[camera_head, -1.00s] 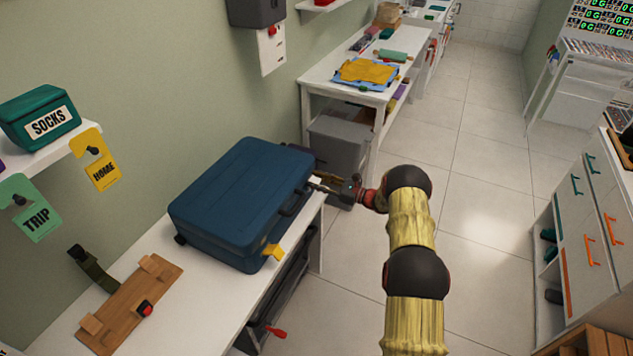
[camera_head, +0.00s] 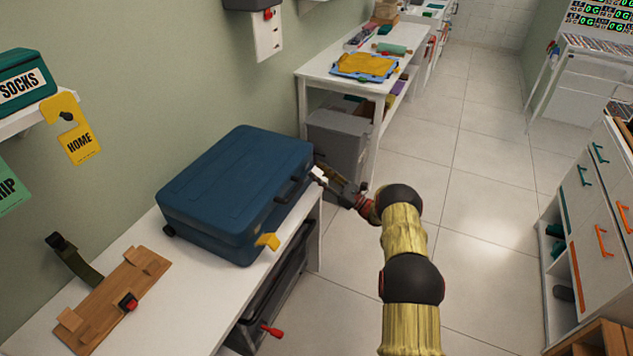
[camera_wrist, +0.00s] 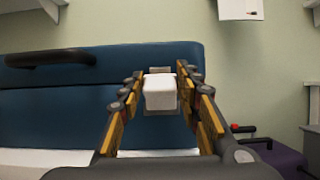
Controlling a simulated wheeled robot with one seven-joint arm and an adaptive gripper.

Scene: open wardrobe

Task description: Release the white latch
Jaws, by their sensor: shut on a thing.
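A blue suitcase (camera_head: 235,185) lies closed on the white table, with a dark handle on its front side. A yellow latch (camera_head: 267,241) sticks out at its near front corner. The white latch (camera_head: 318,173) is at the far end of the same side. In the wrist view the white latch (camera_wrist: 160,92) sits between my gripper's fingers, against the blue suitcase side (camera_wrist: 60,115). My gripper (camera_head: 330,180) is shut on the white latch, one finger on each side of it. The fingertips partly hide the latch's edges.
The white table (camera_head: 190,300) also bears a wooden board (camera_head: 115,300) with a strap and a red-topped part.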

